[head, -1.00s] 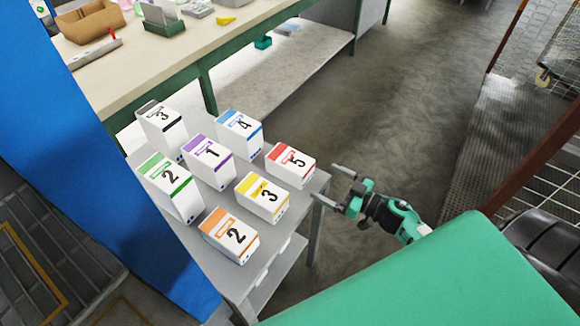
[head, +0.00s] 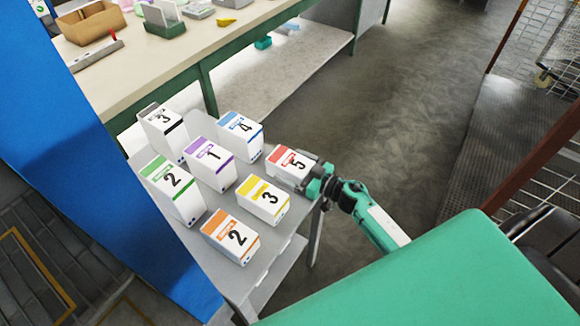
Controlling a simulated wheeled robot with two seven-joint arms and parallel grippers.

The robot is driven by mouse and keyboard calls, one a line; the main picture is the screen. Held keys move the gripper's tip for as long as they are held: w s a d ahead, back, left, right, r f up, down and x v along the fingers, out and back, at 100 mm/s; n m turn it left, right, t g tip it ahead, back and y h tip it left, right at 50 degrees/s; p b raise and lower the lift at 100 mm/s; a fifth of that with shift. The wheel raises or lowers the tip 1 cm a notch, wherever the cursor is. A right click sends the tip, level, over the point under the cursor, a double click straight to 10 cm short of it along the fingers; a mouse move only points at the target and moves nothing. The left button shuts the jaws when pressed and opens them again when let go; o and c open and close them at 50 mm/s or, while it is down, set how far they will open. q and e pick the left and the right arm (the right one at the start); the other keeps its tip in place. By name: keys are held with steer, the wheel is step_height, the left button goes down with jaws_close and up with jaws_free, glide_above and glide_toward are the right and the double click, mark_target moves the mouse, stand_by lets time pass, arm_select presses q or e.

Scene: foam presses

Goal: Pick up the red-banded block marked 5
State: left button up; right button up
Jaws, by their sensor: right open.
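The red-banded block marked 5 (head: 287,165) is a white block at the right edge of a small grey table, in the head view. My right gripper (head: 308,170) is at the block's right end, its jaws open and reaching around that end. The far finger shows beside the block's upper right edge; the near finger is partly hidden. The block stands on the table. My left gripper is out of view.
Close by on the grey table (head: 270,262) stand yellow 3 (head: 263,200), blue 4 (head: 240,135), purple 1 (head: 210,163), orange 2 (head: 231,237), green 2 (head: 172,190) and black 3 (head: 163,130). A blue panel (head: 100,150) rises at left.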

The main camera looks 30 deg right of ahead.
steer(key=shift+c, duration=0.4)
steer(key=c, duration=1)
steer(key=shift+o, duration=0.2)
